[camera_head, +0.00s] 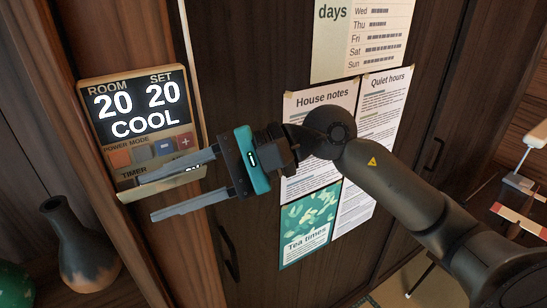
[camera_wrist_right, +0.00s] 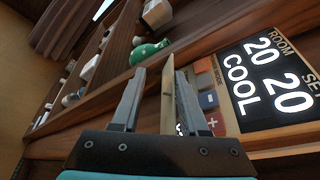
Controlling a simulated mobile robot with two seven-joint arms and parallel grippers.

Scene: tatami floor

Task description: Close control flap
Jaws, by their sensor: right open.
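The control panel (camera_head: 145,122) is on the wooden wall at the left of the head view; its screen reads ROOM 20, SET 20, COOL. Its beige control flap (camera_head: 140,192) stands out from the lower edge, open, with buttons and a TIMER label exposed above it. My right gripper (camera_head: 146,198) is open in front of the panel's lower part, one finger above the flap and one below. In the right wrist view the flap (camera_wrist_right: 168,95) shows nearly edge-on between the open fingers (camera_wrist_right: 158,72); contact is unclear. My left gripper is not in view.
A dark vase (camera_head: 80,245) stands below the panel at left. Papers, including House notes (camera_head: 318,105) and a Tea times poster (camera_head: 310,228), hang on the dark door behind my right arm. A door handle (camera_head: 228,252) is below the gripper. Shelves with items (camera_wrist_right: 85,68) show in the wrist view.

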